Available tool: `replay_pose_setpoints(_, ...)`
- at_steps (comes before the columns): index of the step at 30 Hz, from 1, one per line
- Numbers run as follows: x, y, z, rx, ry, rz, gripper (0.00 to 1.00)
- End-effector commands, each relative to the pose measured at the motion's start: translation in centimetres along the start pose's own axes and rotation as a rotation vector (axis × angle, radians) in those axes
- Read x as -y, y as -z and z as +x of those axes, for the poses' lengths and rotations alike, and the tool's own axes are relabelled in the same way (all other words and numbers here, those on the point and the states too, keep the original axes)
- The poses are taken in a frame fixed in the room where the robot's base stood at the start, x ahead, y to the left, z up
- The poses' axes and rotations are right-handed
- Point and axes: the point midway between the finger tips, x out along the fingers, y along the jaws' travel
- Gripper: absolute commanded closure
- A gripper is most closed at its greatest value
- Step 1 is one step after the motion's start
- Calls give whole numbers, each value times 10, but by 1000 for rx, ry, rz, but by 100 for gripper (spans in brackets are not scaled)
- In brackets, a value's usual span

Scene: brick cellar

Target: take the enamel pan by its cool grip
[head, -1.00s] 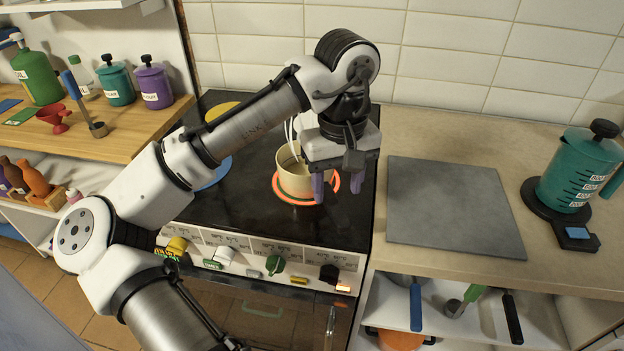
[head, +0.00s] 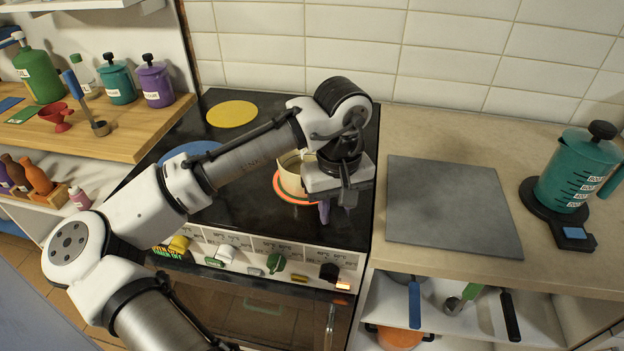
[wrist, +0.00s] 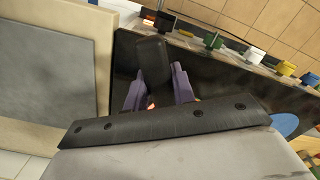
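The cream enamel pan (head: 289,163) stands on a glowing orange-red ring on the black cooktop in the head view. My wrist covers its right side, and the pan body does not show in the wrist view. My gripper (head: 335,209) is just in front and right of the pan, with its purple fingers pointing down. In the wrist view a dark, blunt bar, seemingly the pan's grip (wrist: 153,60), shows between the two spread fingers of my gripper (wrist: 158,90). The fingers look apart; whether either touches the bar is unclear.
A grey slab (head: 452,207) lies on the counter to the right, with a teal jug (head: 577,172) beyond it. Blue (head: 190,152) and yellow (head: 232,113) discs mark other cooktop zones. Knobs, including a green one (head: 276,263), line the stove front. A tiled wall stands behind.

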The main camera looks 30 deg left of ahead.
Motion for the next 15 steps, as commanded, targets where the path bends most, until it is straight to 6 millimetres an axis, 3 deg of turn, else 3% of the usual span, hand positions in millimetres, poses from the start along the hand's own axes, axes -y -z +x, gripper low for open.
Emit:
replay_pose_setpoints(4,0,0,0,0,0,0,100)
replay_pose_setpoints(15,0,0,-2,-3,-1,0,100)
